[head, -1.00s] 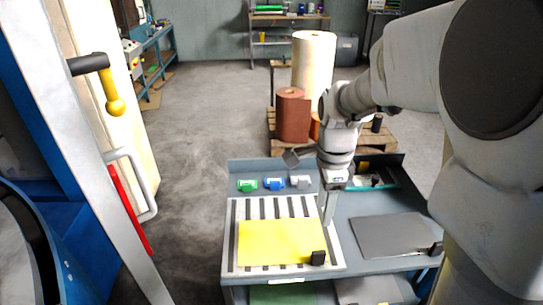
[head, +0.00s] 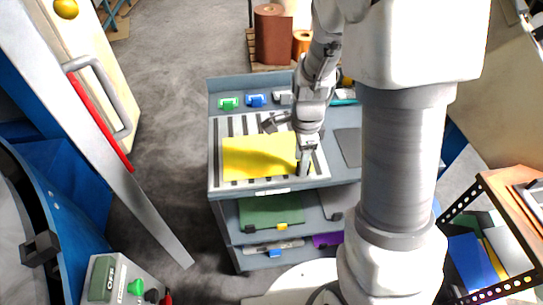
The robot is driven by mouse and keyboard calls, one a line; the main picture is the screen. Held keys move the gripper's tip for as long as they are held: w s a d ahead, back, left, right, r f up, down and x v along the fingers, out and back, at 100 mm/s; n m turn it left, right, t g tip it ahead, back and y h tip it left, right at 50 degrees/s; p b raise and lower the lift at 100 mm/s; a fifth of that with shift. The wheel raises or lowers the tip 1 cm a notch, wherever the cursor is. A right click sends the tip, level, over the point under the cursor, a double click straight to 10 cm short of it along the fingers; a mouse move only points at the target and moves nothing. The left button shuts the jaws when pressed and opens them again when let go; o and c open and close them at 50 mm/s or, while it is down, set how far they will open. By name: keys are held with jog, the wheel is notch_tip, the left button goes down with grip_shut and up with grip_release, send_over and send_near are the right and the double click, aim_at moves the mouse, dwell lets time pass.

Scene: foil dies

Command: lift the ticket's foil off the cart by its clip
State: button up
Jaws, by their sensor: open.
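A yellow foil (head: 258,158) lies flat on the striped top of the cart (head: 213,194). My gripper (head: 306,170) points down at the foil's right edge, near its front right corner. The dark clip at that corner is mostly hidden by the gripper, so I cannot tell whether the fingers are around it or beside it. The gripper is open. A grey foil (head: 348,146) lies on the top to the right, partly behind my arm. A green foil (head: 270,210) with a yellow clip (head: 282,225) lies on the shelf below. The ticket cannot be made out.
Green (head: 229,103), blue (head: 256,100) and white clips stand along the cart's back. A lower shelf holds a purple foil (head: 327,239) and a blue clip (head: 274,253). A control box (head: 118,279) is at lower left, a rack (head: 490,235) at right. Floor left of the cart is clear.

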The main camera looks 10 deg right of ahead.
notch_tip(320, 180, down, 2)
jog(key=shift+f, duration=0.1)
grip_shut()
dwell(1.5)
